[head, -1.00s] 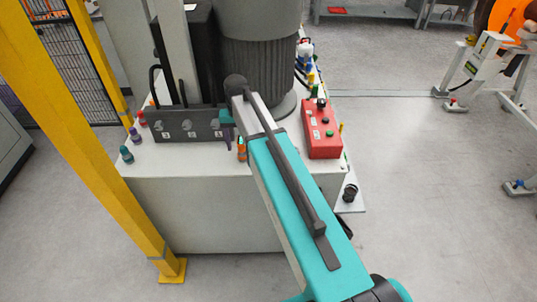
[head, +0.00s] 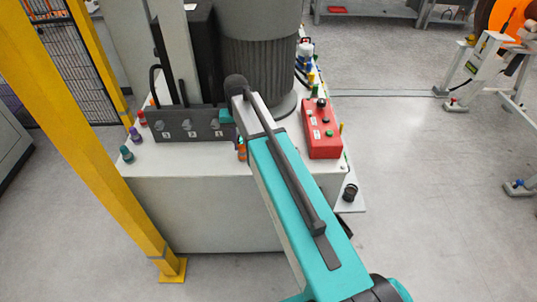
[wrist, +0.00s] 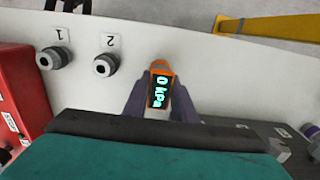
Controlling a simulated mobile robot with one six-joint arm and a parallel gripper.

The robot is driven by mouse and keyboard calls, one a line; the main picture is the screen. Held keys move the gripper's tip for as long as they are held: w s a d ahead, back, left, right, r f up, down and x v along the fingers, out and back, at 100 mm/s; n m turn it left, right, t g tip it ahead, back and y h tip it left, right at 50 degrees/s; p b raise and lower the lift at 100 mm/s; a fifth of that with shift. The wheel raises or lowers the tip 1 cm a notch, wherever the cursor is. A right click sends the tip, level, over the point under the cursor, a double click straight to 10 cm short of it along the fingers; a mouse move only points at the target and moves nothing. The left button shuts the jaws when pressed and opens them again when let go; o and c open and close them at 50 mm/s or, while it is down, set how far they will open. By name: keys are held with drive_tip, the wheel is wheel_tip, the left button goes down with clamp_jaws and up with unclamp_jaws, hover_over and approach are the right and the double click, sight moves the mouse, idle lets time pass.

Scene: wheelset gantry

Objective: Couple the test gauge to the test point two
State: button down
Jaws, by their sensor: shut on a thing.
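The test gauge (wrist: 161,90) has an orange case and a display reading 0 kPa. My gripper (wrist: 158,100) is shut on it, with a purple-grey finger on each side. Test point two (wrist: 105,64) is a grey round fitting beside a label 2, left of the gauge and apart from it. Test point one (wrist: 53,58) is a similar fitting further left. The gauge's lower end is hidden. In the head view a bit of the orange gauge (head: 242,152) shows beside my arm, near the front of the cabinet top; my arm hides both test points.
A red control box (head: 322,130) stands right of my arm. A dark block with several knobs (head: 187,124) is on the left, behind the front edge. Coloured caps (head: 127,155) stand at the left corner. A yellow post (head: 95,150) rises at the left.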

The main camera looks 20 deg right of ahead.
drive_tip(key=shift+r, duration=0.3)
drive_tip(key=shift+r+p, duration=0.35)
drive_tip(key=shift+r, duration=0.1)
drive_tip(key=shift+r+p, duration=1.5)
drive_tip(key=shift+r, duration=0.75)
drive_tip(key=shift+d, duration=0.1)
drive_tip(key=s+d+r+p, duration=0.1)
drive_tip(key=s+d+p, duration=0.1)
drive_tip(key=d, duration=0.7)
drive_tip(key=shift+s+d, duration=0.2)
drive_tip(key=shift+s, duration=0.35)
drive_tip(key=shift+f, duration=0.1)
drive_tip(key=shift+f+b, duration=1.7)
drive_tip(key=shift+f, duration=1.05)
drive_tip(key=shift+f+p, duration=0.1)
drive_tip(key=shift+p, duration=0.2)
idle(0.3)
